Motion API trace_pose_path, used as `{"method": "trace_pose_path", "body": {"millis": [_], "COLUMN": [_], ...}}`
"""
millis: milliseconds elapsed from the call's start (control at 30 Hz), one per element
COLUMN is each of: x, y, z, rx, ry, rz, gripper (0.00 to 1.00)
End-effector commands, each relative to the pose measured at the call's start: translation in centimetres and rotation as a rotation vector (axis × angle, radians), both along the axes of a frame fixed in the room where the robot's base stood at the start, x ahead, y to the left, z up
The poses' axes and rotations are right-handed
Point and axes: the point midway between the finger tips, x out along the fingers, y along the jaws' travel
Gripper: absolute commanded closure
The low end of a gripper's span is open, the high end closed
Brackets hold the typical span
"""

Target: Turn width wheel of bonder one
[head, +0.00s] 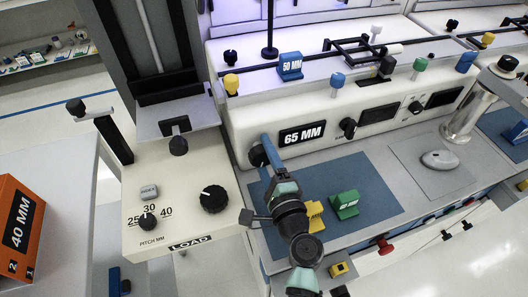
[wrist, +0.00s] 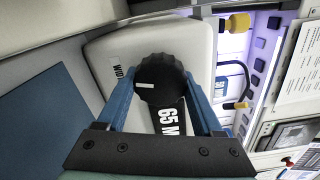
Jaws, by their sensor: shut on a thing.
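The width wheel is a black ribbed knob (wrist: 162,72) on the white front of the bonder, with a white mark pointing left in the wrist view. A label starting "WID" (wrist: 117,72) sits beside it. My gripper (wrist: 160,84) has its two blue fingers on either side of the wheel and is shut on it. In the head view my gripper (head: 269,148) reaches the front panel, and a dark part of the wheel (head: 257,156) shows at its left. The black plate (head: 302,133) right of it reads "65 MM".
A blue mat (head: 372,190) below holds a yellow block (head: 314,214) and a green block (head: 345,204). To the left is a panel with a pitch knob (head: 147,221) and a larger black knob (head: 214,198). An orange "40 MM" box (head: 20,226) stands far left.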

Motion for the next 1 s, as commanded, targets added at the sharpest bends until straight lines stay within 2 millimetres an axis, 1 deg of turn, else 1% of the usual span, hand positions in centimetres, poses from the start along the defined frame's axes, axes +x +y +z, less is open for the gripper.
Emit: {"method": "trace_pose_path", "body": {"millis": [1000], "x": [-0.14], "y": [0.3], "z": [-0.29], "rx": [0.92], "ry": [0.301], "rz": [-0.002], "gripper": [0.87]}}
